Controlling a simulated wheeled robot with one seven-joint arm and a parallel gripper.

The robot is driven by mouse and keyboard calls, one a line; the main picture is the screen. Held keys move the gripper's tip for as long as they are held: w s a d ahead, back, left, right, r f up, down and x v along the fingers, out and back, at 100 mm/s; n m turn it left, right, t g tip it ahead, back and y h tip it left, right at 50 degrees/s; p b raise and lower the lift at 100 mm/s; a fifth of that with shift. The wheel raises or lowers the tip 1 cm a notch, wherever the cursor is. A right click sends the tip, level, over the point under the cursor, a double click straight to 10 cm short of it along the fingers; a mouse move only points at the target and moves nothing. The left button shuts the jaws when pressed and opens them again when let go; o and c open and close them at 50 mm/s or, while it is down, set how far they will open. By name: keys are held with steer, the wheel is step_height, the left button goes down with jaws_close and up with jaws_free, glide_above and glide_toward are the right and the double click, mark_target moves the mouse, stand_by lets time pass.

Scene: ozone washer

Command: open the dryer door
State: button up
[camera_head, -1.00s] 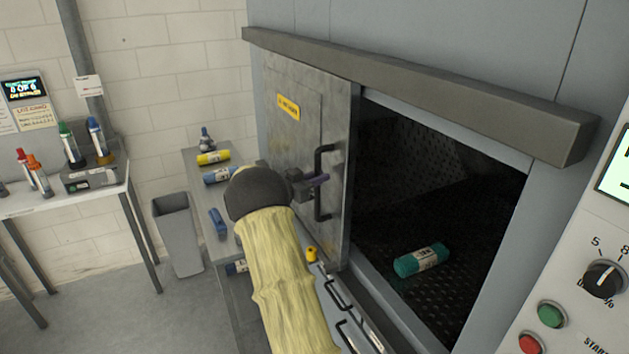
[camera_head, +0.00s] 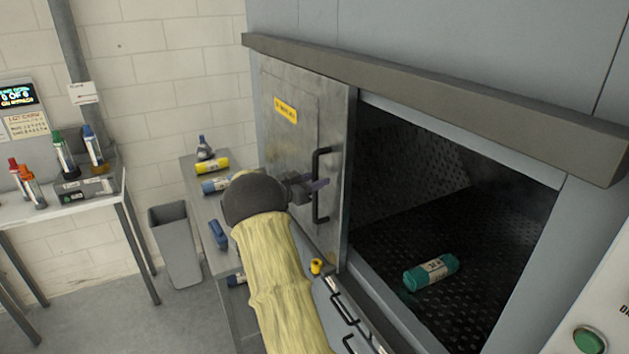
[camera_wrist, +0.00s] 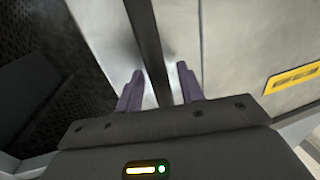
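The grey metal dryer door (camera_head: 305,190) with a yellow label stands at the left of a wide, uncovered chamber opening (camera_head: 450,200), under a dark horizontal rail. Its dark upright bar handle (camera_head: 318,205) is near the door's right edge. My gripper (camera_head: 318,187) is at the handle, with my yellow-sleeved arm reaching up from below. In the wrist view, the handle bar (camera_wrist: 150,45) passes between the two purple fingers of my gripper (camera_wrist: 160,90). Gaps show on both sides of the bar, so the gripper is open around it.
A teal roll (camera_head: 431,272) lies on the perforated chamber floor. The rail (camera_head: 430,100) juts out above. A narrow side table (camera_head: 193,180) with several rolls and a grey bin (camera_head: 176,245) stand left of the door. A control panel with a green button (camera_head: 589,341) is at lower right.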

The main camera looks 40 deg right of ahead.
steer(key=shift+a+f, duration=0.1)
steer(key=shift+a, duration=0.35)
steer(key=a+b, duration=0.5)
steer(key=a, duration=1.1)
steer(key=shift+w+a+b, duration=0.25)
steer(key=shift+w+b, duration=0.05)
steer(key=shift+b, duration=0.1)
